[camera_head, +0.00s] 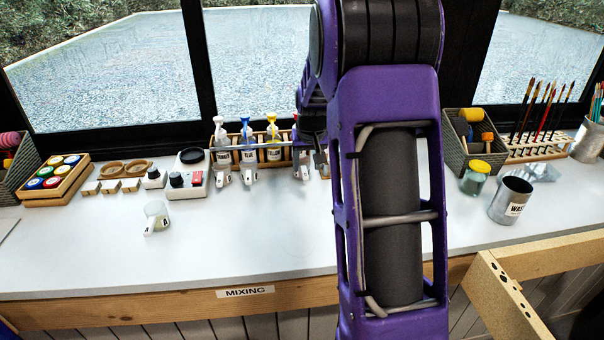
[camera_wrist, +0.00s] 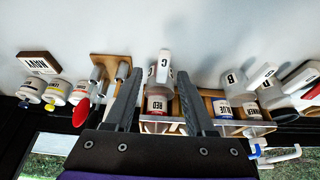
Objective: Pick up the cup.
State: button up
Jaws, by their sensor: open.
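Several small pale cups with letter labels stand on the white table. One marked C (camera_wrist: 164,66) appears between and just beyond the fingertips of my gripper (camera_wrist: 158,78) in the wrist view. My gripper is open, with no visible hold on it. In the head view my gripper (camera_head: 313,160) is by the bottle rack, partly hidden by my purple arm. Two other small cups (camera_head: 223,173) (camera_head: 249,178) stand in front of the bottles. A translucent cup (camera_head: 156,218) stands alone at the left. Which one the task means I cannot tell.
Labelled bottles, including a red-labelled one (camera_wrist: 157,104), stand in a wooden rack (camera_head: 272,153) close behind the cups. A scale-like device (camera_head: 188,188) is left of them. A metal waste can (camera_head: 511,199) and a jar (camera_head: 475,179) stand right. The table front (camera_head: 250,250) is clear.

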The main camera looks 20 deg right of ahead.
aim_at(304, 170)
jog(key=x, duration=0.5)
jog(key=shift+w+a+r, duration=0.1)
jog(key=shift+w+a, duration=0.05)
grip_shut()
